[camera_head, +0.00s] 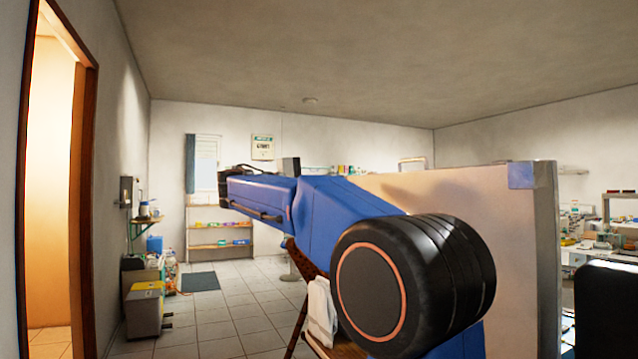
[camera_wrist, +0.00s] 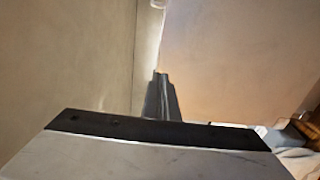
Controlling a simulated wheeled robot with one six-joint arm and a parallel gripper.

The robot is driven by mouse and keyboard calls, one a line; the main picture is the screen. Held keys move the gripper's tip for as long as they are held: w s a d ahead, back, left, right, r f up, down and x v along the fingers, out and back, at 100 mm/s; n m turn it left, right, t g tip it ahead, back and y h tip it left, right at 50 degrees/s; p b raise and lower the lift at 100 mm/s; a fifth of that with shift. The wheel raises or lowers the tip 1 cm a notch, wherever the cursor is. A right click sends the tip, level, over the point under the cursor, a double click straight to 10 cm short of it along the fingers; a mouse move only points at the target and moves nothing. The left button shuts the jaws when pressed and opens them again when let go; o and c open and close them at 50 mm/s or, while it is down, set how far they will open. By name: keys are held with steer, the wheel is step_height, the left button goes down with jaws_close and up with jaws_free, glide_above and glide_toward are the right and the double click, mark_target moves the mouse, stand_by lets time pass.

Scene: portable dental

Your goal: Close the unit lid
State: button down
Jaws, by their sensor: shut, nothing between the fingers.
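A large pale panel (camera_head: 480,200) with a metal edge and a blue corner stands upright behind my blue arm in the head view. It looks like the raised unit lid; the arm hides much of its lower part, and the unit's body is not clearly visible. In the wrist view my gripper (camera_wrist: 160,76) is shut and empty, its narrow grey fingers pointing away from the camera. A broad pale surface (camera_wrist: 235,60) fills the right behind the fingers, probably the lid. I cannot tell whether the fingers touch it. My gripper is not clear in the head view.
Open tiled floor (camera_head: 220,315) lies at left. A yellow-and-grey box (camera_head: 146,310) stands near the left doorway. A shelf (camera_head: 221,226) is at the back wall. A cluttered counter (camera_head: 600,245) and a dark chair-like object (camera_head: 608,310) are at right. A white cloth (camera_head: 321,312) hangs below the arm.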

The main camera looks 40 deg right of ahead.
mark_target(364, 177)
steer(key=shift+x, duration=3.05)
steer(key=shift+d, duration=0.1)
